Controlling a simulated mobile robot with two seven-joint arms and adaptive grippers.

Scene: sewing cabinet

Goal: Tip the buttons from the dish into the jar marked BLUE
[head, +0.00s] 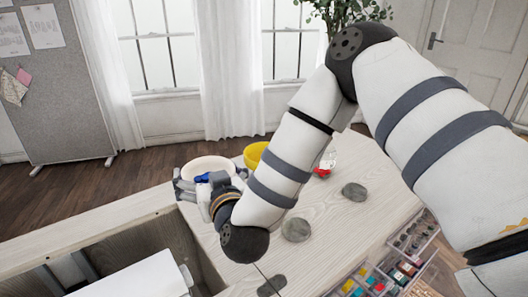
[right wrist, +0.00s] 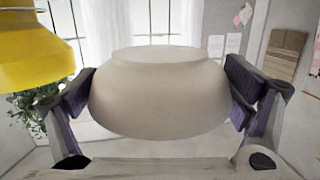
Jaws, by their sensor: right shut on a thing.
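My right gripper (head: 193,188) is shut on a white, round dish (head: 208,163) at the far left part of the worktop. In the right wrist view one finger of the gripper (right wrist: 158,95) presses each side of the dish (right wrist: 155,95), whose outer wall fills the middle. The inside of the dish is too small to read in the head view and hidden in the wrist view, so I cannot tell buttons in it. A small blue patch (head: 203,178) shows by the gripper. No jar marked BLUE can be made out. My left gripper is not in view.
A red item (head: 325,163), grey stones (head: 296,229) and a clear compartment tray (head: 390,270) lie further right. An open cabinet well (head: 140,255) is in front.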

